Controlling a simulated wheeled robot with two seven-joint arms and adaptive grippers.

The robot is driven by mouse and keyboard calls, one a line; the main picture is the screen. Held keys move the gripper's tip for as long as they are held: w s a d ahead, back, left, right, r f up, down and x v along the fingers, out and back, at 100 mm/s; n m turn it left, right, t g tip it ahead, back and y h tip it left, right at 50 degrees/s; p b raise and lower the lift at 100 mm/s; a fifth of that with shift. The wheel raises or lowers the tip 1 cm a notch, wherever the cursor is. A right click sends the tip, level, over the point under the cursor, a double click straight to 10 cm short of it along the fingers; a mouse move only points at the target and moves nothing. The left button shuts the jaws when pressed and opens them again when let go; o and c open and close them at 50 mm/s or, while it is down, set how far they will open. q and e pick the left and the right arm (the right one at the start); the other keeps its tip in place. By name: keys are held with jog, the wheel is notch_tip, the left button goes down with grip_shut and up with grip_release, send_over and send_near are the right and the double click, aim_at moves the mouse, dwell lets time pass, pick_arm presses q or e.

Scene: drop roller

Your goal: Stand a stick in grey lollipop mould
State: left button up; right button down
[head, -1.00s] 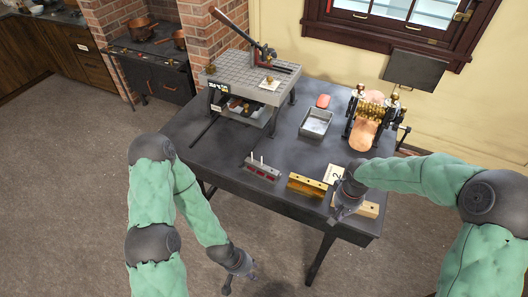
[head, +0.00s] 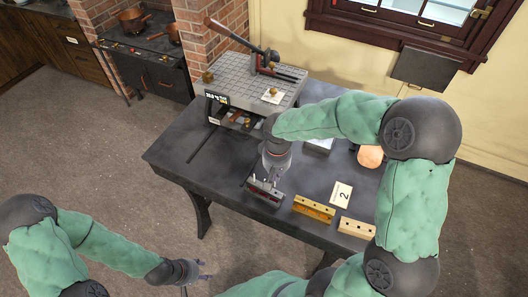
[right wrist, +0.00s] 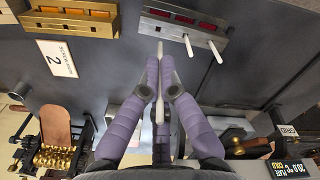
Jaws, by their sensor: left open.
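The grey lollipop mould (head: 262,194) lies near the table's front edge. In the right wrist view the mould (right wrist: 215,38) shows red-filled cavities, with two white sticks (right wrist: 188,46) standing in it, toward the right end. My right gripper (head: 268,177) is just above the mould in the head view. In the right wrist view its fingers (right wrist: 160,80) are shut on another white stick (right wrist: 160,108). That stick's tip is close to the mould's edge; I cannot tell whether they touch. My left gripper (head: 200,270) is open and empty, off the table at lower left.
A brass mould (head: 314,208) and a wooden mould (head: 357,228) lie to the right of the grey one. A card marked 2 (head: 341,194) lies behind them. A grey gridded stand (head: 235,72) is behind. The table's left part (head: 185,150) is mostly clear.

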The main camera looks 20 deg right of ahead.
pick_arm(q)
jog(key=shift+w+r, duration=0.2)
jog(key=shift+w, duration=0.15)
pick_arm(e)
jog(key=shift+d+r, duration=0.25)
jog(key=shift+r, duration=0.15)
pick_arm(q)
jog(key=shift+f+b, duration=1.9)
pick_arm(e)
jog(key=shift+w+f, duration=0.1)
jog(key=shift+f, duration=2.35)
pick_arm(q)
jog(key=shift+f+b, duration=2.2)
pick_arm(e)
jog(key=shift+f, duration=2.85)
jog(key=c, duration=1.4)
grip_release()
jog(key=shift+o, duration=0.2)
